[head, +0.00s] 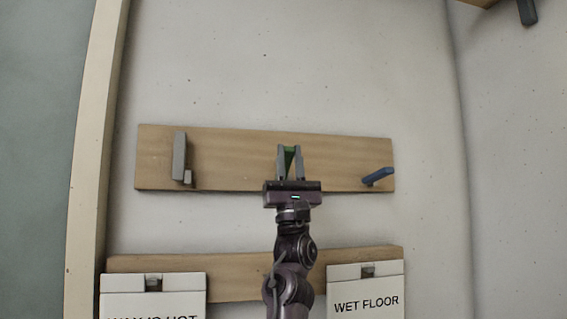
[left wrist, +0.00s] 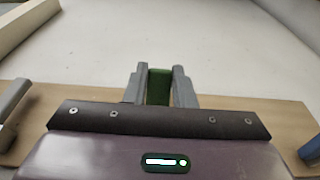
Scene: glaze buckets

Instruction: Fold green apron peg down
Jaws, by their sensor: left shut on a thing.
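The green apron peg (head: 289,158) is on the middle of the upper wooden board (head: 235,160) on the wall. My left gripper (head: 290,160) is shut on the peg, with one grey finger on each side of it. The peg also shows between the fingers in the left wrist view (left wrist: 159,86), pointing up. Its lower end is hidden behind my gripper. My right gripper is in neither view.
A grey peg (head: 180,155) stands upright at the board's left. A blue peg (head: 378,176) sticks out at its right. Below, a lower wooden board (head: 240,285) carries two white signs, the right one (head: 365,295) reading WET FLOOR. The wall above is clear.

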